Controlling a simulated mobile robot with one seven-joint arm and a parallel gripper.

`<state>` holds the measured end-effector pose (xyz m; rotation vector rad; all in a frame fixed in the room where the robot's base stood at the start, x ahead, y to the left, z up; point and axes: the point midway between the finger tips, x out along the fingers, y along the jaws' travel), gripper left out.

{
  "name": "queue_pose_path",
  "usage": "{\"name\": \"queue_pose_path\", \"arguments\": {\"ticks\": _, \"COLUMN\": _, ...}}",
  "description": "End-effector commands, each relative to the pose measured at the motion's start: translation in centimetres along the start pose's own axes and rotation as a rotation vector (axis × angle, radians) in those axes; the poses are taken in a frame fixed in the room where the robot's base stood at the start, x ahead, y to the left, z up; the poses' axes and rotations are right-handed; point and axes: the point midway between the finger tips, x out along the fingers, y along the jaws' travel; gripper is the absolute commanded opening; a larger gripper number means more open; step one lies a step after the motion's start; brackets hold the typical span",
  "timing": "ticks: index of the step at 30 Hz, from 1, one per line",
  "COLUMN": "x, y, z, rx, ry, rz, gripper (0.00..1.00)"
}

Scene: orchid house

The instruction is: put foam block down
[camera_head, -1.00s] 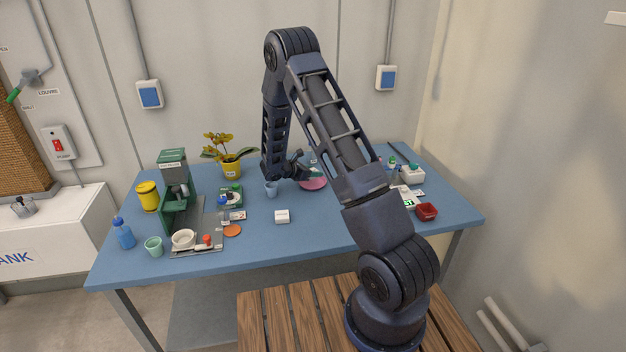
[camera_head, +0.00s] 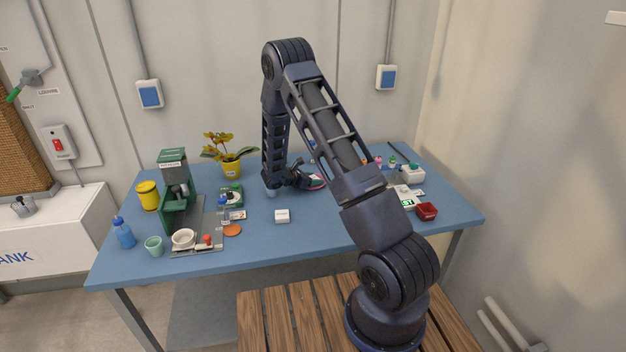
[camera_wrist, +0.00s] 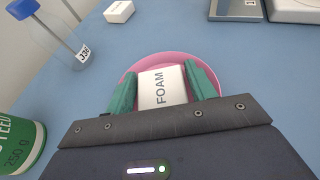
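The foam block (camera_wrist: 160,88) is white with FOAM printed on its top. In the wrist view it sits between the two green fingers of my gripper (camera_wrist: 161,84), which press close along both its sides. The pink saucer (camera_wrist: 150,62) shows behind and around the block, under the fingers. I cannot tell whether the block touches the saucer. In the head view my gripper (camera_head: 297,178) is low over the back middle of the blue table (camera_head: 330,227), partly covering the saucer (camera_head: 317,184). The block is not distinct there.
A clear blue-capped bottle (camera_wrist: 62,42) and a green-labelled container (camera_wrist: 22,146) stand left in the wrist view. A potted orchid (camera_head: 231,168) stands behind and a red dish (camera_head: 426,211) at right. The front middle is clear.

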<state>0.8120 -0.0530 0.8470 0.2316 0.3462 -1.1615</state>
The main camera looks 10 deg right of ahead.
Motion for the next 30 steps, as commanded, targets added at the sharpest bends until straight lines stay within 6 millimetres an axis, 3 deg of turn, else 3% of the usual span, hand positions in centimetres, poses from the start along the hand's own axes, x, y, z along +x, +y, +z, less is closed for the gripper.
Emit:
{"name": "queue_pose_path", "arguments": {"ticks": 5, "x": -0.2, "y": 0.0, "z": 0.3, "rx": 0.001, "ry": 0.000, "rz": 0.000, "gripper": 0.55}}
{"name": "queue_pose_path", "arguments": {"ticks": 14, "x": -5.0, "y": 0.1, "z": 0.2, "rx": -0.001, "ry": 0.000, "rz": 0.004, "gripper": 0.55}}
{"name": "queue_pose_path", "arguments": {"ticks": 24, "x": -7.2, "y": 0.0, "z": 5.1, "rx": 0.003, "ry": 0.000, "rz": 0.001, "gripper": 0.55}}
{"name": "queue_pose_path", "arguments": {"ticks": 30, "x": -7.7, "y": 0.0, "z": 6.5, "rx": 0.002, "ry": 0.001, "rz": 0.000, "gripper": 0.55}}
